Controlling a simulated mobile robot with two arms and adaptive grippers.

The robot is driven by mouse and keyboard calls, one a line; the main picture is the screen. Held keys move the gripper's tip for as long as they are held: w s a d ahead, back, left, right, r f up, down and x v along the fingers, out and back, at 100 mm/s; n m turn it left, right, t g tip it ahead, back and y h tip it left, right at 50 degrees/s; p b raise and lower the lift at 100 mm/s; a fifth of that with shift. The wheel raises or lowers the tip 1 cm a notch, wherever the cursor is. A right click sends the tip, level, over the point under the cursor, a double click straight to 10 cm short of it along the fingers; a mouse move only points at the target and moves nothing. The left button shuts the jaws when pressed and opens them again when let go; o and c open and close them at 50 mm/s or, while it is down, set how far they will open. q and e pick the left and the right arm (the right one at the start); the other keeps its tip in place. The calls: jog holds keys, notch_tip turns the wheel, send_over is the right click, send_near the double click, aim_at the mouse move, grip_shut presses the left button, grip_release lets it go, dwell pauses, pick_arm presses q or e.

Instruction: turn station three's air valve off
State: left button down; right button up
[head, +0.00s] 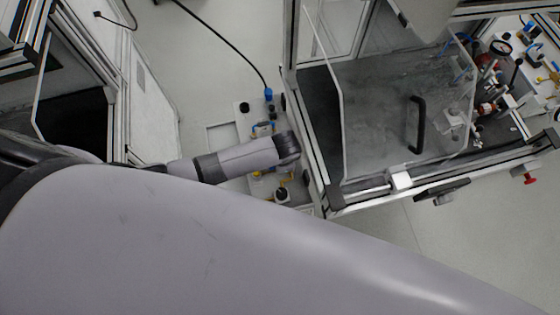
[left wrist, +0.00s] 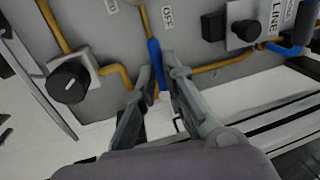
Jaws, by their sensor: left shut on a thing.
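In the left wrist view a blue valve handle (left wrist: 154,52) hangs on a yellow pipe on a grey panel (left wrist: 110,40), beside a white label reading OFF (left wrist: 167,16). My left gripper (left wrist: 158,70) is shut on this handle, one finger on each side of it. The handle points down in this view, roughly in line with the pipe above it. In the head view my left arm reaches the panel beside the glazed enclosure; its fingers and the handle are hidden there. My right gripper is not in view.
A black knob (left wrist: 70,82) on a white block sits left of the handle. Another black knob (left wrist: 246,31) beside a LINE label sits to the right. In the head view a framed enclosure (head: 330,190) with a clear door and black handle (head: 417,125) stands close to the right of my wrist.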

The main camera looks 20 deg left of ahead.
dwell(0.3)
pick_arm(q)
jog(key=c, duration=1.7)
grip_release()
jog(key=shift+o, duration=0.2)
notch_tip(320, 180, up, 12)
jog(key=s+d, duration=0.1)
jog(key=s, duration=0.1)
jog(key=shift+d, duration=0.15)
jog(key=shift+f, duration=0.15)
